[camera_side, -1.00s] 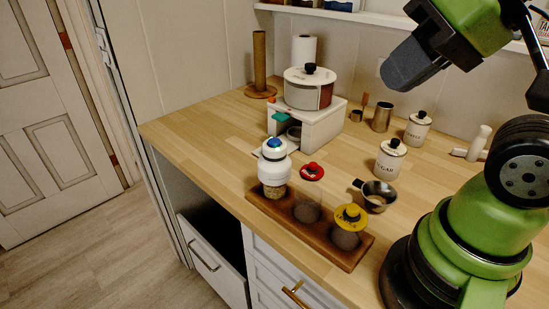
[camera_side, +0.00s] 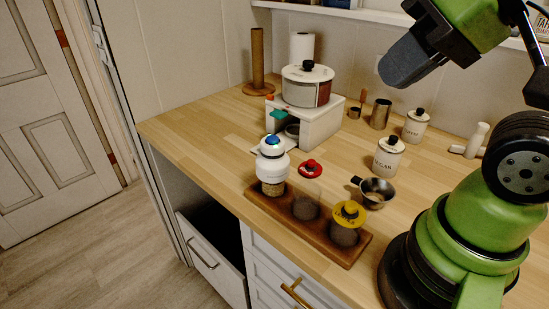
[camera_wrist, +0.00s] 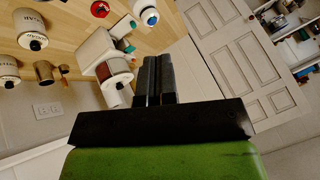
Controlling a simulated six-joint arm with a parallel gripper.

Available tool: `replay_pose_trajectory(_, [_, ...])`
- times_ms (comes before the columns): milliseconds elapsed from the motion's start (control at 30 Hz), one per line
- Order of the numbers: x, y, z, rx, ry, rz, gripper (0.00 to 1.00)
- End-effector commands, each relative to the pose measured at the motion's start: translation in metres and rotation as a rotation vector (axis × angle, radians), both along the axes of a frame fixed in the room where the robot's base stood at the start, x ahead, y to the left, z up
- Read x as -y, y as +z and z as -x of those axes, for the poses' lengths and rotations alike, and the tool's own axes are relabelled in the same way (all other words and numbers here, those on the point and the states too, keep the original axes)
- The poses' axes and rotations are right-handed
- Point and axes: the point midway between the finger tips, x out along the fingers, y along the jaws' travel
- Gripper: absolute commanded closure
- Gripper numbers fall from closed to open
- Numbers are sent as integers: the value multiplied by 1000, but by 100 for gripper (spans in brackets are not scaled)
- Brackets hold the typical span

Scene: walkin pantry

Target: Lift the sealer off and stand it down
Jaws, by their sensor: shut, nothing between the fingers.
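The sealer (camera_side: 271,168) is white with a blue top button. It sits upright on a jar (camera_side: 273,188) at the left end of the wooden tray (camera_side: 326,247). It also shows at the top of the wrist view (camera_wrist: 147,14). The middle jar (camera_side: 306,207) is open, with a red lid (camera_side: 311,168) lying behind it on the counter. The right jar (camera_side: 344,235) has a yellow lid (camera_side: 348,212). My gripper (camera_wrist: 158,60) is shut and empty in the wrist view, apart from the sealer.
A white pot (camera_side: 307,86) stands on a white raised stand (camera_side: 322,122) behind the sealer. A paper-towel post (camera_side: 258,62), metal cup (camera_side: 380,113), sugar canister (camera_side: 388,157) and small pan (camera_side: 376,194) are also on the counter. The counter's left part (camera_side: 195,128) is clear.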

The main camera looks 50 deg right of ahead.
Motion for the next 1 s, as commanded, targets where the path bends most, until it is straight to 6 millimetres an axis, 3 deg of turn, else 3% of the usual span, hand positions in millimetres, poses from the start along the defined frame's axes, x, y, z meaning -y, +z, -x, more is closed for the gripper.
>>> replay_pose_trajectory(100, [0,0,0,0,0,0,100])
replay_pose_trajectory(133, [0,0,0,0,0,0,95])
replay_pose_trajectory(467, [0,0,0,0,0,0,20])
replay_pose_trajectory(800, [1,-1,-4,-20,-13,3,20])
replay_pose_trajectory(1000, [11,-13,-36,-167,-146,55,20])
